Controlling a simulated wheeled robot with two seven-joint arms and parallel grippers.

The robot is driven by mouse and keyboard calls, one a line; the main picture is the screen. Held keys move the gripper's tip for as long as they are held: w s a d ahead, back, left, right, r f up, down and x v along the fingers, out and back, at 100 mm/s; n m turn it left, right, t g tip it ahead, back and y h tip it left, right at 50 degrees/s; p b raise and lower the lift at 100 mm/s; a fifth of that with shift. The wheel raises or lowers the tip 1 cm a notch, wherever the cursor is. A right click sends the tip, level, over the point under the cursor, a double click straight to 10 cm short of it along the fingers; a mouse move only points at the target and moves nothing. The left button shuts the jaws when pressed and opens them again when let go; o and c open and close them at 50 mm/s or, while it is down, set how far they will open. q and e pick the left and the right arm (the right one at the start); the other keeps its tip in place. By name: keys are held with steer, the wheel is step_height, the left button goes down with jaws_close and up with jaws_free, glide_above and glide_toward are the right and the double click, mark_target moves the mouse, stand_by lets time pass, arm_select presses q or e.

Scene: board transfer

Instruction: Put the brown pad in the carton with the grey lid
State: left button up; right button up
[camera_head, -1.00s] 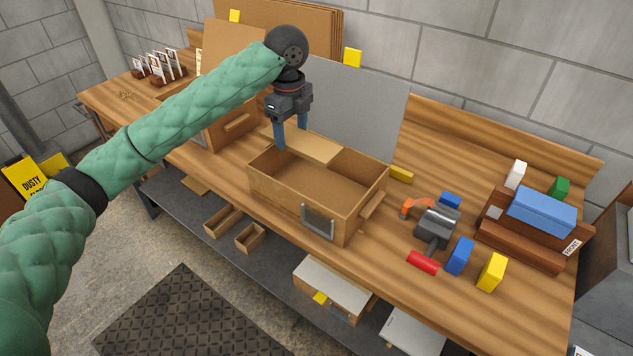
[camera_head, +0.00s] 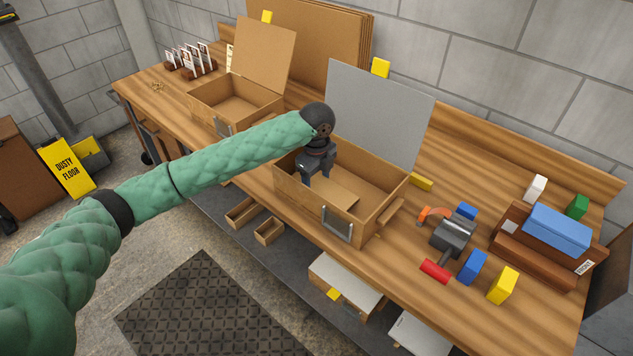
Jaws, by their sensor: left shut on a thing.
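The carton with the grey lid (camera_head: 383,227) stands open on the workbench, its grey lid (camera_head: 378,112) raised behind it. The brown pad (camera_head: 338,197) is inside the carton, towards its left part, low between the walls. My left gripper (camera_head: 316,177) reaches down into the carton and is shut on the pad's far left part. I cannot tell whether the pad touches the carton's floor. My right gripper is not in view.
A second open carton (camera_head: 222,119) with a brown lid (camera_head: 264,55) stands to the left. Brown boards (camera_head: 310,45) lean behind.

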mark_target(316, 183)
arm_select(q)
steer(key=shift+f, duration=1.15)
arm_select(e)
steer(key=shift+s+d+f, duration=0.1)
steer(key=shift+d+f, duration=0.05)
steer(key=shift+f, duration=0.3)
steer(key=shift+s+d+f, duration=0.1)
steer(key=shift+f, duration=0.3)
arm_select(q)
steer(key=shift+f, duration=0.1)
steer(key=o, duration=0.9)
steer(key=shift+o, duration=0.2)
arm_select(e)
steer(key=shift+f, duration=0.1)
arm_select(q)
steer(key=shift+r, duration=0.35)
step_height(316, 183, up, 12)
steer(key=b, duration=0.3)
steer(key=shift+f+b, duration=0.2)
steer(key=shift+b, duration=0.1)
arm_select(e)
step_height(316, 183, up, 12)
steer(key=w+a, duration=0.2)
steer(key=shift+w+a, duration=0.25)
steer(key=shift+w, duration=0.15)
